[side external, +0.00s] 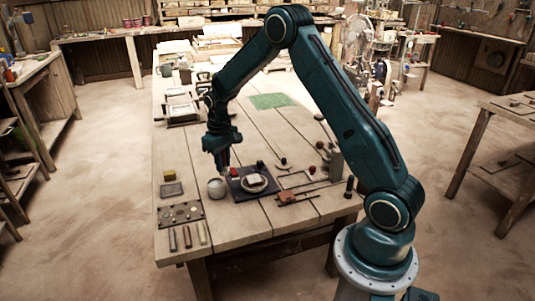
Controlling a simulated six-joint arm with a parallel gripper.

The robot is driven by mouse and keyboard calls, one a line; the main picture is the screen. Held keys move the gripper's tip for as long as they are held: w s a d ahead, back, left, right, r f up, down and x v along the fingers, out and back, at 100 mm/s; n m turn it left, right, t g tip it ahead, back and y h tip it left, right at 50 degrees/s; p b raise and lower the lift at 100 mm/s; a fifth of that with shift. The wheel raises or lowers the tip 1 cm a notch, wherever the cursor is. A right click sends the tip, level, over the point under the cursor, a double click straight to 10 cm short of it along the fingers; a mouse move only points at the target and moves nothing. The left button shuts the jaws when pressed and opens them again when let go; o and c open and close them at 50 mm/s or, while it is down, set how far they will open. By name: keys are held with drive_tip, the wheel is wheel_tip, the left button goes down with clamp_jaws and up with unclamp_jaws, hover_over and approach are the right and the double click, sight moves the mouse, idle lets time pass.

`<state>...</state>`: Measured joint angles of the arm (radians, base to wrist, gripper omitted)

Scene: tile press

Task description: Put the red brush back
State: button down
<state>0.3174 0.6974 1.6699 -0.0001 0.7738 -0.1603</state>
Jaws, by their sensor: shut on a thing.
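My gripper (223,165) is over the near left part of the wooden table, pointing down. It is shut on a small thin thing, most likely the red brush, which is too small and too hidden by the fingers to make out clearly. A pale round jar (217,187) stands just below the gripper. A small red knob-like thing (235,171) shows right beside the fingers, at the edge of a dark square plate (238,187). I cannot tell whether it touches the gripper.
A pale round piece (255,182) lies on the dark plate. A holed rack (181,214), several short sticks (187,237) and a yellow block (169,175) are at left. A reddish block (286,197) with rods is at right. The table's front boards (240,225) are clear.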

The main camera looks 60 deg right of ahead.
wheel_tip(320, 180, down, 14)
drive_tip(key=shift+f, duration=0.25)
idle(0.6)
drive_tip(key=shift+f, duration=0.1)
drive_tip(key=c, duration=1.3)
unclamp_jaws()
drive_tip(key=shift+r, duration=6.15)
